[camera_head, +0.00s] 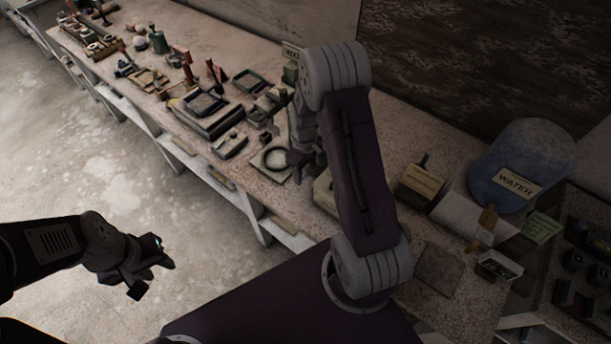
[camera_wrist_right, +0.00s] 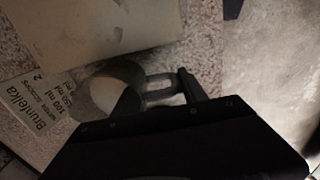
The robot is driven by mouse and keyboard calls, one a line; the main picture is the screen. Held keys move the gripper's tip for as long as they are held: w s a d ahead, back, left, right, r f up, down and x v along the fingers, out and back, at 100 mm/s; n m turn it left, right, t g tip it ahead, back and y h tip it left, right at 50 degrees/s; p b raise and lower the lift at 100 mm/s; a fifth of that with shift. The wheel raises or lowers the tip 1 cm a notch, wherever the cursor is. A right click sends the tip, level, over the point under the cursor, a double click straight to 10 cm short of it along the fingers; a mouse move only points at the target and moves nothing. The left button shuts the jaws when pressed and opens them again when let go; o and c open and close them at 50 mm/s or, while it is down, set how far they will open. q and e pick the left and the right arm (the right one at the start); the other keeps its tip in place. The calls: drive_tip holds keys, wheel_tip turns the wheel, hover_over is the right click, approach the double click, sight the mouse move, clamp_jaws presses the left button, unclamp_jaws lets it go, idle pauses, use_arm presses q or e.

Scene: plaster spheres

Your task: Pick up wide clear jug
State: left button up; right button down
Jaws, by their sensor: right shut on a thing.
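In the right wrist view, the wide clear jug (camera_wrist_right: 102,92) shows as a rounded, greyish see-through body with a loop handle on its right side. My right gripper (camera_wrist_right: 160,100) is shut on the jug, with its fingers at the handle side. The dark gripper body hides the jug's lower part in that view. In the head view, my right gripper (camera_head: 299,165) is low over the middle of the bench, and I cannot make out the jug there. My left gripper (camera_head: 153,279) is open and empty, over the floor away from the bench.
A printed card (camera_wrist_right: 38,103) lies beside the jug. A blue water container (camera_head: 520,160) stands at the right, near a small box (camera_head: 419,187). Trays and tools (camera_head: 207,107) crowd the bench to the left. The floor (camera_head: 90,150) is clear.

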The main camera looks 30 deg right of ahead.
wheel_tip(320, 180, up, 15)
drive_tip(key=shift+f, duration=0.2)
idle(0.4)
